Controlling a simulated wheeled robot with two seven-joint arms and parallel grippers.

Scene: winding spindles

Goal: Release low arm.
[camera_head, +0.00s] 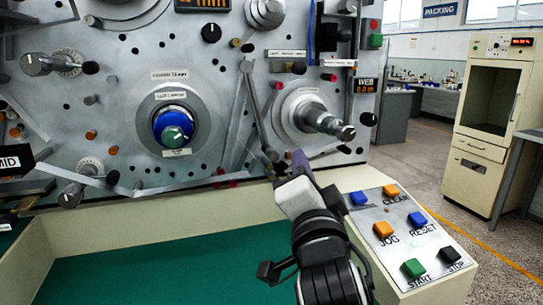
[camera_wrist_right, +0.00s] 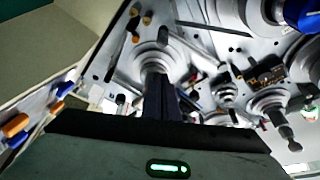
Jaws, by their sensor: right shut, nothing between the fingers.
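A long grey arm (camera_head: 256,112), which I take to be the low arm, hangs down the machine's panel between the two large spindles. Its lower end is just left of my right gripper's fingertips. My right gripper (camera_head: 299,162) is shut and empty, pointing up at the panel. In the right wrist view the closed dark fingers (camera_wrist_right: 163,98) point at the panel with nothing between them. I cannot tell whether the fingers touch the arm's lower end. My left gripper does not show.
The blue-and-green spindle core (camera_head: 174,127) is left of the arm; a bare grey spindle (camera_head: 325,120) sticks out to its right. A button box (camera_head: 405,235) stands right of my forearm. The green bed (camera_head: 170,265) below is clear.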

